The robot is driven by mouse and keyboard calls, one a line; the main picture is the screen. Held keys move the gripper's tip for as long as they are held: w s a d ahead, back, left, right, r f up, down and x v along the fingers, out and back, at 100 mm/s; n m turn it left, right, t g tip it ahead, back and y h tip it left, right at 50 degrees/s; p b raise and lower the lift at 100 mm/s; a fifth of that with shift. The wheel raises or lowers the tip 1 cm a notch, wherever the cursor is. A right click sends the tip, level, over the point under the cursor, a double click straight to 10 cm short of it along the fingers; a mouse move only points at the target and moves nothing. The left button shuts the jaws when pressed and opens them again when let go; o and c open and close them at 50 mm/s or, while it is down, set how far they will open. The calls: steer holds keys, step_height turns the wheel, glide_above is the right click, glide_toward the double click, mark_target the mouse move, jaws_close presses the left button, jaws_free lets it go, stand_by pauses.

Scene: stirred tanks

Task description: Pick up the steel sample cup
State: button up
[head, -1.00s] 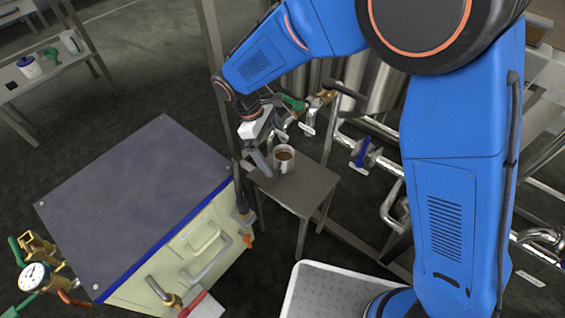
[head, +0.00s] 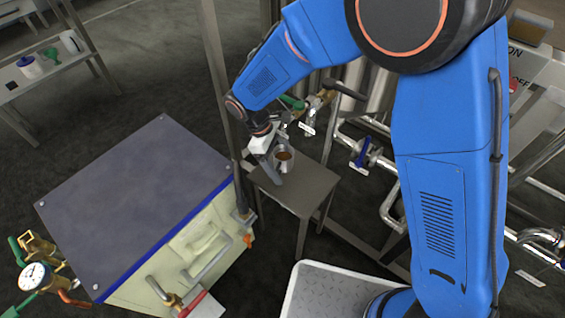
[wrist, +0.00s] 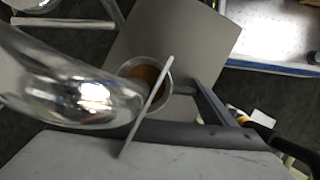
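The steel sample cup (head: 285,158) stands upright on a small grey table, with brown liquid inside. In the wrist view the cup (wrist: 144,72) shows as a round rim, partly covered by a large shiny pipe and a thin pale plate close to the camera. My gripper (head: 273,167) is low at the cup's near left side in the head view. One dark finger (wrist: 208,103) reaches to the right side of the cup's rim in the wrist view. The other finger is hidden there behind the pipe, so I cannot tell whether the fingers grip the cup.
The small table (head: 312,190) is otherwise bare. Shiny pipe (wrist: 60,85) runs very near my wrist, and valves with hanging tags (head: 307,128) stand just behind the cup. A steel post (head: 217,80) and a big dark-topped cabinet (head: 135,205) are to the left.

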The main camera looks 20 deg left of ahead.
steer(key=shift+r, duration=0.15)
steer(key=shift+r, duration=0.3)
steer(key=shift+a+r, duration=0.25)
steer(key=a, duration=0.8)
step_height(320, 180, up, 14)
steer(key=shift+w+d+f, duration=0.15)
steer(key=shift+w+d, duration=0.05)
steer(key=shift+d, duration=0.05)
